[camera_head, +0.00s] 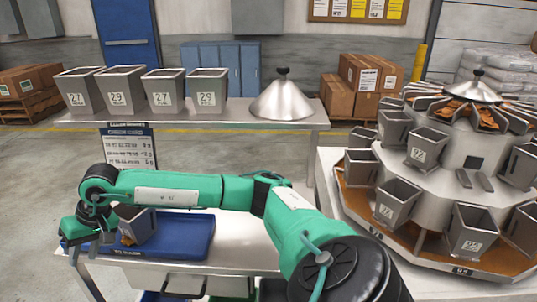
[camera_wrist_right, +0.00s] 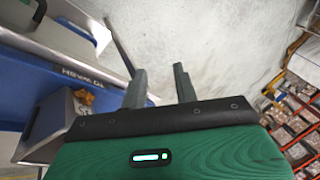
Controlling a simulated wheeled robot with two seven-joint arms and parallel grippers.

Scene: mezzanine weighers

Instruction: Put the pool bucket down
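A grey metal bucket (camera_head: 137,226) with some orange-brown pieces in it stands on the blue tray (camera_head: 190,250) at the left of the near bench; I take it for the pool bucket. My right gripper (camera_head: 76,247) is just left of it in the head view, partly hidden by its own wrist. In the right wrist view the two fingers (camera_wrist_right: 160,86) are apart with only floor between them. The bucket (camera_wrist_right: 58,122) is at the left there, beside the fingers and not between them. My left gripper is not in view.
Several numbered buckets (camera_head: 121,91) and a metal cone (camera_head: 282,97) stand on the back bench (camera_head: 225,118). A round weigher (camera_head: 442,190) ringed with buckets stands at the right. Bare floor lies left of the near bench.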

